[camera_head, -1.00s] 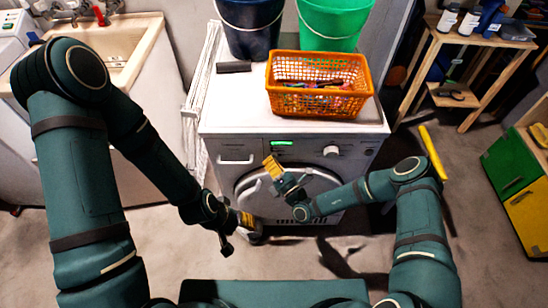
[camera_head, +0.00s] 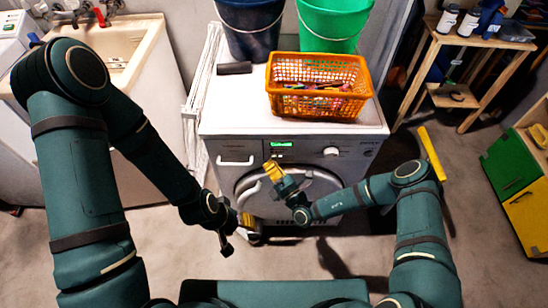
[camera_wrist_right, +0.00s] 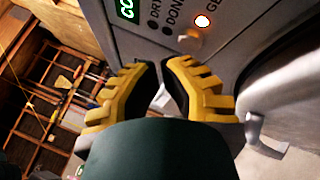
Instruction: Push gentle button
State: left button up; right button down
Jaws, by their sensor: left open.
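The washing machine (camera_head: 222,181) has a control panel with a lit green display (camera_head: 281,144) and a round knob (camera_head: 331,152). In the right wrist view, a small button (camera_wrist_right: 189,40) and a glowing white-and-red light (camera_wrist_right: 203,20) sit beside the partly cut-off label "GE". My right gripper (camera_head: 271,164) is just below the display, in front of the door. Its yellow fingers (camera_wrist_right: 159,64) nearly meet at the tips, with nothing visible between them, and appear apart from the button.
An orange basket (camera_head: 294,101) of small items, a dark bucket (camera_head: 250,32), a green bucket (camera_head: 330,28) and a black object (camera_head: 234,68) stand on the machine. A sink (camera_head: 140,48) is left. A wooden shelf (camera_head: 430,62) and green-yellow cabinet (camera_head: 507,165) are right.

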jog(key=shift+s, duration=0.2)
jog(key=shift+s, duration=0.1)
jog(key=shift+s+p, duration=1.3)
jog(key=shift+s, duration=1.6)
